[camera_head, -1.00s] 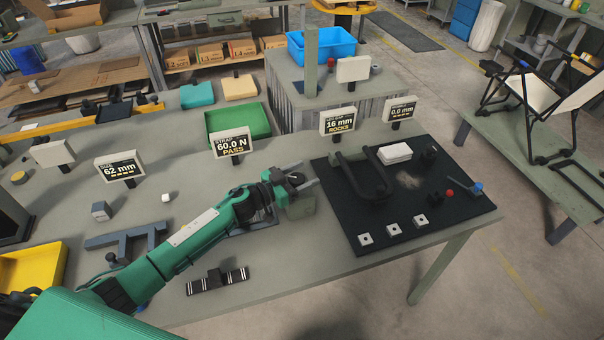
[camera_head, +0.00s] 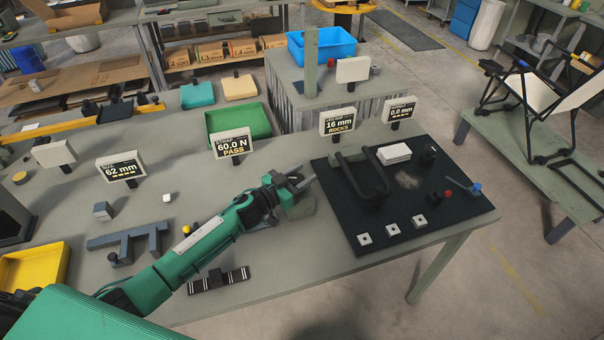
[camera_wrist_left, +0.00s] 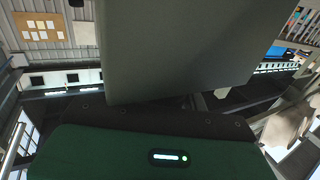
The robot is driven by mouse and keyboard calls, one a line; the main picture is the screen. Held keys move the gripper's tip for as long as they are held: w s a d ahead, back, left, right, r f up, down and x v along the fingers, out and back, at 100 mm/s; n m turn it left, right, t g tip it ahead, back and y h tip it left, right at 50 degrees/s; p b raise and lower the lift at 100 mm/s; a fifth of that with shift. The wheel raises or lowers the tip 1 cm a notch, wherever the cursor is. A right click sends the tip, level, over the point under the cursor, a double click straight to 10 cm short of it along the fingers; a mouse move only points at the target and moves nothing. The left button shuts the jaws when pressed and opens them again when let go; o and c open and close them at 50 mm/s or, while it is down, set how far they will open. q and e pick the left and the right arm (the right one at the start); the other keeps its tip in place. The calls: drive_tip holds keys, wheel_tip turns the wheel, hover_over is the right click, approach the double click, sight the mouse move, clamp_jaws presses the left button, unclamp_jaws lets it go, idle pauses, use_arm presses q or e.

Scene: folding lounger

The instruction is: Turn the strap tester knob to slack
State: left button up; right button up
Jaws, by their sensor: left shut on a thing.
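The strap tester is a grey-green block (camera_head: 300,208) on the bench, left of the black mat. Its sign (camera_head: 232,145) reads 60.0 N PASS. My left gripper (camera_head: 303,184) is at the top of this block, shut on what appears to be its knob, which the jaws and wrist hide. In the left wrist view a large plain grey-green face (camera_wrist_left: 180,50) fills the upper middle, and the fingertips cannot be made out. My right gripper is not in view.
A black mat (camera_head: 340,210) with a dark frame (camera_head: 362,175) and several small pale blocks lies to the right. A grey bracket (camera_head: 130,240) and a dark striped strap piece (camera_head: 218,279) lie near my left arm. A green tray (camera_head: 238,122) stands behind.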

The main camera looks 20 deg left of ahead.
use_arm(q)
drive_tip(key=shift+n+t+y, duration=0.6)
drive_tip(key=shift+n+y, duration=0.3)
drive_tip(key=shift+y, duration=0.2)
drive_tip(key=shift+w+a+f+n+t+y+b, duration=0.1)
drive_tip(key=shift+n+t+y+b, duration=0.2)
drive_tip(key=shift+y, duration=0.3)
drive_tip(key=shift+f+n+t+y+b, duration=0.1)
drive_tip(key=shift+n+t+y+b, duration=0.15)
drive_tip(key=shift+n+y, duration=0.25)
drive_tip(key=y+b, duration=0.1)
drive_tip(key=n+y+b, duration=0.1)
drive_tip(key=y, duration=0.1)
drive_tip(key=shift+a+n, duration=0.2)
drive_tip(key=shift+n, duration=0.1)
drive_tip(key=y+b, duration=0.1)
drive_tip(key=n+y+b, duration=0.1)
drive_tip(key=shift+a+r+n+t+y, duration=0.1)
drive_tip(key=shift+a+n+t+y, duration=0.05)
drive_tip(key=shift+n+t+y, duration=0.15)
drive_tip(key=shift+a+r+n+y+b, duration=0.1)
drive_tip(key=shift+n+y+b, duration=0.25)
drive_tip(key=shift+b, duration=0.35)
drive_tip(key=o, duration=1)
drive_tip(key=shift+c, duration=0.2)
